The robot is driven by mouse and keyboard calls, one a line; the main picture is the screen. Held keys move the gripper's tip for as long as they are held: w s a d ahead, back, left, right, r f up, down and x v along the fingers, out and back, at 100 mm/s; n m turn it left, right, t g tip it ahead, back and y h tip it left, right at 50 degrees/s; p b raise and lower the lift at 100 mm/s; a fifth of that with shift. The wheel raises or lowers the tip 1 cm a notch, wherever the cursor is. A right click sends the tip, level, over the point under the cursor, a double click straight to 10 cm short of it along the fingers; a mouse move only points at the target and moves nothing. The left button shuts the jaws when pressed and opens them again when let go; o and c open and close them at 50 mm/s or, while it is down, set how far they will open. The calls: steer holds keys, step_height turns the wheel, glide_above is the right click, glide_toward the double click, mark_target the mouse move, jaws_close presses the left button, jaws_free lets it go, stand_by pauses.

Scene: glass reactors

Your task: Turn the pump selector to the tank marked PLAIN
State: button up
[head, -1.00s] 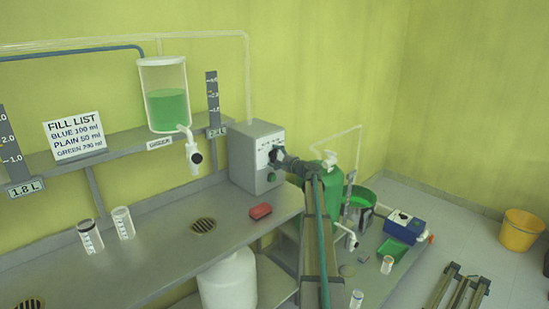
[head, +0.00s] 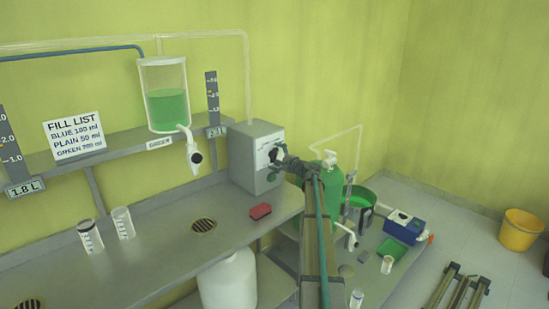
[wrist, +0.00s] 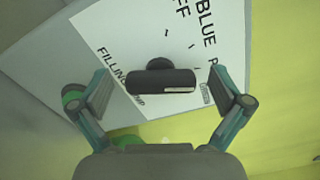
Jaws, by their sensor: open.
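The pump selector is a dark knob (wrist: 162,78) on a white panel (wrist: 120,40) that reads "BLUE", a partly cut-off "OFF" and "FILLING PUMP"; a word starting with P is mostly cut off. The knob's bar lies nearly level in the wrist view, with a pale mark toward its right end. My gripper (wrist: 159,92) is open, one finger on each side of the knob, with gaps visible. In the head view my gripper (head: 279,157) is at the front of the grey pump box (head: 250,150) and hides part of its panel.
A green button (wrist: 73,97) is beside the left finger. A fill list (head: 74,135) stands on the shelf.

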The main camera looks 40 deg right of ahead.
steer(key=s+d, duration=0.1)
steer(key=s, duration=1.1)
steer(key=shift+d, duration=0.1)
